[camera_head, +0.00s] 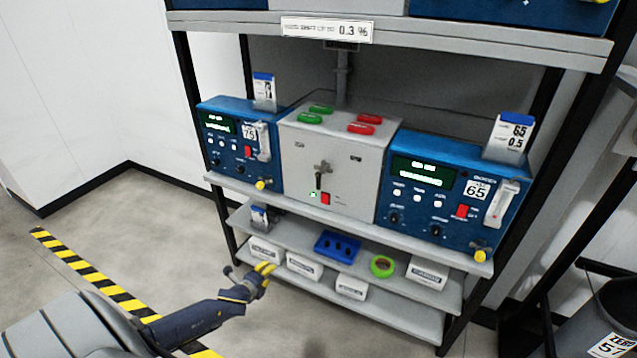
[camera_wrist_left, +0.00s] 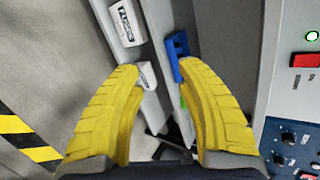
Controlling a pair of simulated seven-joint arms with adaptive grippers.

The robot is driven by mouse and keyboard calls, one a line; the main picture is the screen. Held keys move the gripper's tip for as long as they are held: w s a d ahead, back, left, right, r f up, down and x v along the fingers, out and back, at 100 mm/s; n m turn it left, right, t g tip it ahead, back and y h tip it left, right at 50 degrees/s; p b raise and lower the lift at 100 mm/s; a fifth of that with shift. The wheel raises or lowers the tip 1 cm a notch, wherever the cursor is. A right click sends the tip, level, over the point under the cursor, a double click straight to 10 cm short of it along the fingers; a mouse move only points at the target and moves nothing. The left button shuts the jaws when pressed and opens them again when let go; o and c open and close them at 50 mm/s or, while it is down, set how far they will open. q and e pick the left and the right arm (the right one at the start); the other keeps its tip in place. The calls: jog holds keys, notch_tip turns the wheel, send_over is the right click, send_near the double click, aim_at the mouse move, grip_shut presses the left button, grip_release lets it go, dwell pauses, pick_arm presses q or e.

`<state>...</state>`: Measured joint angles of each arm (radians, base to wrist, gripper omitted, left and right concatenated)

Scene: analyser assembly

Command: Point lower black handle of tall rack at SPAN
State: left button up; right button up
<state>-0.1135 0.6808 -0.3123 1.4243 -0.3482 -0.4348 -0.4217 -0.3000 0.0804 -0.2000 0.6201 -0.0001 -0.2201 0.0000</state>
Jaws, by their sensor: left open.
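The tall rack (camera_head: 440,256) holds a pale grey panel box (camera_head: 352,170) between two blue analysers. A small dark handle (camera_head: 318,182) sits low on the box front, below a metal valve fitting (camera_head: 322,167). Its exact pointing and any SPAN lettering are too small to make out. My left gripper (camera_head: 264,269) is open and empty, in front of the lower shelves, below and left of the handle. In the left wrist view its yellow fingers (camera_wrist_left: 158,70) stand apart with nothing gripped. The handle does not show there. My right gripper is not in view.
The left analyser (camera_head: 228,158) and right analyser (camera_head: 411,201) flank the box. Lower shelves hold white boxes (camera_head: 304,266), a blue block (camera_head: 337,246) and a green roll (camera_head: 382,266). Black-yellow floor tape (camera_head: 85,272) runs at left. A dark bin (camera_head: 612,312) stands at right.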

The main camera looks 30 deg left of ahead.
pick_arm(q)
jog(key=w+d+r+m+t+h, duration=0.1)
jog(key=w+d+r+m+t, duration=0.3)
jog(key=r, duration=0.6)
jog(key=d+r+m, duration=0.3)
jog(key=r+m, duration=0.3)
jog(key=r, duration=0.4)
jog(key=w+d+r+m+t+h, duration=0.1)
jog(key=w+d+r+m+t, duration=0.3)
jog(key=r, duration=0.6)
jog(key=m+g, duration=0.1)
jog(key=m, duration=0.2)
send_near(318, 183)
jog(key=shift+y, duration=0.4)
jog(key=w, duration=1)
jog(key=shift+w+a+r, duration=0.15)
jog(key=shift+w+a, duration=0.05)
jog(key=shift+a, duration=0.1)
grip_shut()
